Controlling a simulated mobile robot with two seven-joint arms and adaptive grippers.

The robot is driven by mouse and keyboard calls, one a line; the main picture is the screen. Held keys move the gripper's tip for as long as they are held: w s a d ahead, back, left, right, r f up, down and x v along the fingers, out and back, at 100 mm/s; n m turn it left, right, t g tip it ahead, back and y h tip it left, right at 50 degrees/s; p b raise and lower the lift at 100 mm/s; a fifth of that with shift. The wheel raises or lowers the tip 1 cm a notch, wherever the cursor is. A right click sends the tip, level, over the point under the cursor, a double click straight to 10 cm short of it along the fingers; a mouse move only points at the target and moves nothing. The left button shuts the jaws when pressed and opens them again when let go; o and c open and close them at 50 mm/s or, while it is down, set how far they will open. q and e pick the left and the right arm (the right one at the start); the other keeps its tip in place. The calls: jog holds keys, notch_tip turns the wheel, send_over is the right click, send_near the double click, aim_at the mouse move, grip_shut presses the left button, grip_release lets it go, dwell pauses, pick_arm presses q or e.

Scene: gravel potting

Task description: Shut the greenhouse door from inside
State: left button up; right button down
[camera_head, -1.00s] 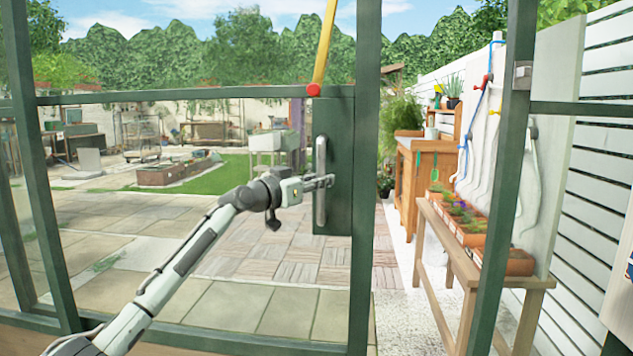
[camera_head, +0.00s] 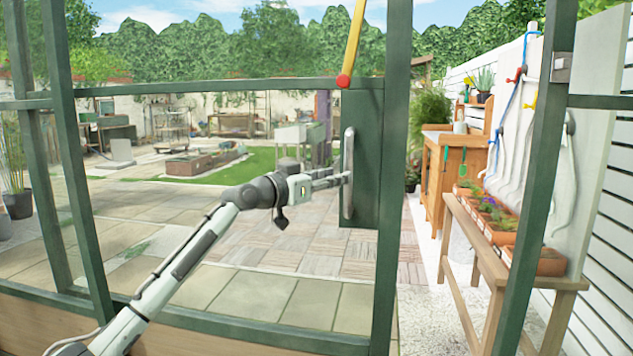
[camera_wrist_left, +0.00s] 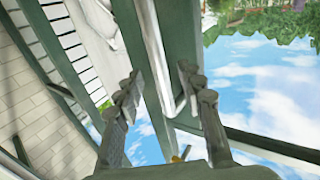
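The greenhouse door (camera_head: 398,200) is a dark green frame with a green lock panel (camera_head: 363,215) and a long grey pull handle (camera_head: 348,172). It stands open, with a wide gap between its right edge and the green door post (camera_head: 535,190). My left gripper (camera_head: 338,180) reaches in from the left at the handle's middle. In the left wrist view my left gripper (camera_wrist_left: 160,80) has its fingers apart, with the handle bar (camera_wrist_left: 158,55) running between them. I cannot tell whether either finger touches it. My right gripper is not in view.
A wooden bench (camera_head: 475,235) with planters (camera_head: 500,225) stands beyond the gap at right, near a white slatted fence (camera_head: 615,160). A yellow bar with a red end (camera_head: 345,80) hangs above the handle. Paving (camera_head: 310,260) lies outside.

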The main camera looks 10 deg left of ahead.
pick_arm(q)
jog(key=v, duration=0.6)
jog(key=shift+s+a, duration=0.2)
jog(key=shift+s, duration=0.15)
